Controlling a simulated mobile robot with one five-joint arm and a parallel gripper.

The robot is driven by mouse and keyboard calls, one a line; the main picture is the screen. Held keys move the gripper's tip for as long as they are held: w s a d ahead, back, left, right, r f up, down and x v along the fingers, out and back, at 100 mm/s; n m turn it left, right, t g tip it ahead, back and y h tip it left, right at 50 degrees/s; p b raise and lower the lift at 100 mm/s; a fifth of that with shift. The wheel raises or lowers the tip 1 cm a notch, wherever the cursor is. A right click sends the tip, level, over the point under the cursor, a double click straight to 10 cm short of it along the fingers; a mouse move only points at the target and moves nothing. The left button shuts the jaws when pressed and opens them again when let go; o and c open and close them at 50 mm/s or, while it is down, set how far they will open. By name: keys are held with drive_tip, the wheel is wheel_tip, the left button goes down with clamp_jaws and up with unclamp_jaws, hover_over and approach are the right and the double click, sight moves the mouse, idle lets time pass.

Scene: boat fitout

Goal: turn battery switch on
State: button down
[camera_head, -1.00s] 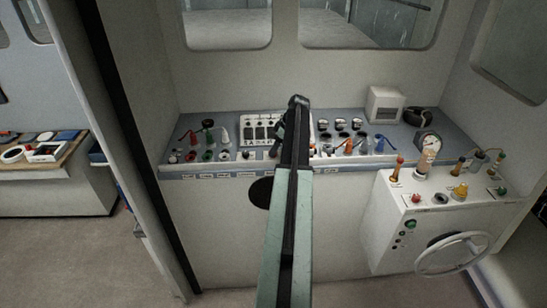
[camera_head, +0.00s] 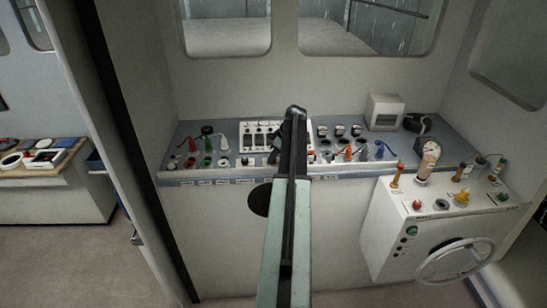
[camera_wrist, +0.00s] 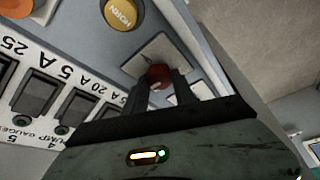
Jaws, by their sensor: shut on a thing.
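A red knob (camera_wrist: 158,76), which looks like the battery switch, sits on a light square plate (camera_wrist: 165,50) in the wrist view. The two dark fingers of my gripper (camera_wrist: 158,92) are on either side of the knob and shut on it. Its lower part is hidden by the fingers, and I cannot read its on or off position.
A yellow HORN button (camera_wrist: 123,14) and a white panel of black rocker switches (camera_wrist: 38,95) lie close to my gripper. Several small coloured controls stand on the console. At the right is a white cabinet (camera_head: 385,225) with a handwheel (camera_head: 456,262). Floor is clear at left.

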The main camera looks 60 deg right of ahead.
drive_tip(key=m, duration=0.2)
drive_tip(key=m+h, duration=0.1)
drive_tip(key=m, duration=0.1)
drive_tip(key=shift+s+a+h, duration=0.1)
drive_tip(key=shift+a+h, duration=0.1)
drive_tip(key=shift+h, duration=0.1)
drive_tip(key=m, duration=0.2)
drive_tip(key=m+h, duration=0.1)
drive_tip(key=m, duration=0.1)
drive_tip(key=shift+a+m+g+h, duration=0.1)
drive_tip(key=shift+m+g+h, duration=0.2)
drive_tip(key=m+g+h, duration=0.1)
drive_tip(key=m, duration=0.3)
drive_tip(key=shift+w, duration=0.2)
drive_tip(key=shift+w+m+g+h, duration=0.15)
drive_tip(key=shift+m+g, duration=0.3)
drive_tip(key=shift+m, duration=0.6)
drive_tip(key=shift+s+m+g+h, duration=0.1)
drive_tip(key=shift+m+g+h, duration=0.25)
drive_tip(key=shift+m, duration=0.7)
drive_tip(key=c, duration=1)
unclamp_jaws()
drive_tip(key=shift+c, duration=0.2)
drive_tip(key=shift+r, duration=0.1)
